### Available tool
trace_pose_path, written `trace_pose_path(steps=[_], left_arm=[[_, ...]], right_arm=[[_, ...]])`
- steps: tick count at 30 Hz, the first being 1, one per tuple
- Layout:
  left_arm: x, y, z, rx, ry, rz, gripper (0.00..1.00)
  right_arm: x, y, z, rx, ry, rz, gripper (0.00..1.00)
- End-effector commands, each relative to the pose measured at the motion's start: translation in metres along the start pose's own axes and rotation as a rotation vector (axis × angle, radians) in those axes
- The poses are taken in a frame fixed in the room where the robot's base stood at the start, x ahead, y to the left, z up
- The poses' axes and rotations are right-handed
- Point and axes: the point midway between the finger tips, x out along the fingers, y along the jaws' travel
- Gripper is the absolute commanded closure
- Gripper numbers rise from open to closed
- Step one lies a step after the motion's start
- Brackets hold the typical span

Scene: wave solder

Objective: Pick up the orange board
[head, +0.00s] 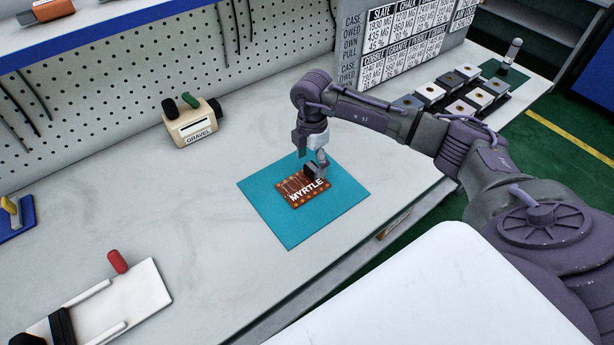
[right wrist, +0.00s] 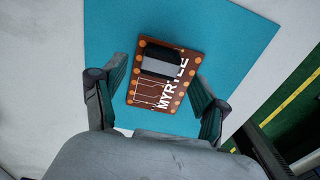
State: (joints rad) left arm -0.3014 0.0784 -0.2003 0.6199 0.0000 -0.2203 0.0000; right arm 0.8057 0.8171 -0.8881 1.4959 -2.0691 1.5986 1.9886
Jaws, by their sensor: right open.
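The orange-brown board (head: 301,190), lettered MYRTLE and carrying a dark block, lies flat on a teal mat (head: 290,229) on the bench. My right gripper (head: 310,160) is over the board's far edge in the head view. In the right wrist view the board (right wrist: 150,93) shows between the two open fingers of the gripper (right wrist: 158,106), with a gap on each side. Nothing is held. I cannot tell the exact height of the fingertips above the mat. My left gripper is not in view.
A tan box labelled GRAVEL (head: 193,124) stands near the pegboard. A white fixture with a red knob (head: 117,261) is at the lower left. A rack of small blocks (head: 456,92) and a sign panel (head: 405,35) are at the right. The bench around the mat is clear.

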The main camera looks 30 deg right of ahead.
Motion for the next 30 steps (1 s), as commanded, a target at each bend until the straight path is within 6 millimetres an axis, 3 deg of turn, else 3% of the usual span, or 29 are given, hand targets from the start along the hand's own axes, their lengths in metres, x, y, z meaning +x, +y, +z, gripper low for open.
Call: trace_pose_path(steps=[6, 14, 27, 30], left_arm=[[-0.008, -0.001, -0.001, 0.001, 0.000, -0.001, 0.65], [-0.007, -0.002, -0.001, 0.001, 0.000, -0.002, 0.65], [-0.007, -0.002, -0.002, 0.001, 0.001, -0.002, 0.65], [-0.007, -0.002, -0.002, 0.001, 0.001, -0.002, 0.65]], right_arm=[[0.027, 0.000, -0.001, -0.001, 0.000, -0.001, 0.27], [0.030, 0.000, -0.001, -0.001, 0.000, 0.000, 0.27], [0.029, 0.000, -0.001, -0.001, 0.000, 0.000, 1.00], [0.029, 0.000, -0.001, -0.001, 0.000, 0.001, 1.00]])
